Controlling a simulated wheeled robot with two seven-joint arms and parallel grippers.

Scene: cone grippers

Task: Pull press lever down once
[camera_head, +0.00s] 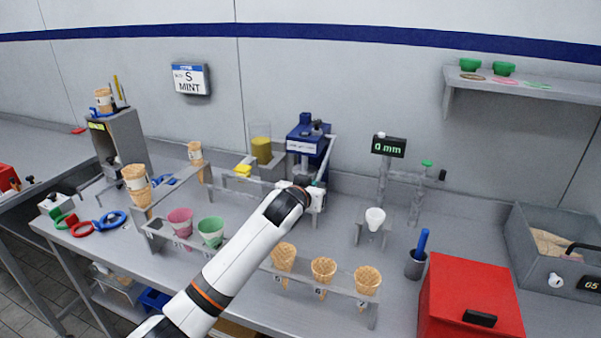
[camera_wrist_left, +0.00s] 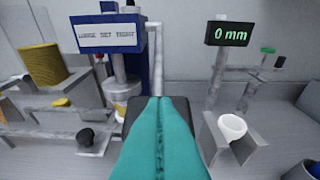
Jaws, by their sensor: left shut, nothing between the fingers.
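The blue press (camera_head: 305,140) stands against the back wall, and its labelled blue head also shows in the left wrist view (camera_wrist_left: 108,38). A grey rod that looks like its lever (camera_head: 327,158) slopes down from the right of the head. In the left wrist view this rod (camera_wrist_left: 155,60) runs down behind my fingertips; whether they touch it I cannot tell. My left gripper (camera_wrist_left: 158,108) is shut and empty, with teal fingers pointing toward the press. In the head view my wrist hides most of it. My right gripper is not in view.
Right of the press stands a gauge display (camera_head: 388,146) reading 0 mm, with a white cup (camera_head: 375,218) in a holder. A front rack holds waffle cones (camera_head: 323,269). A red box (camera_head: 470,300) stands at front right. A yellow container (camera_head: 261,149) stands left of the press.

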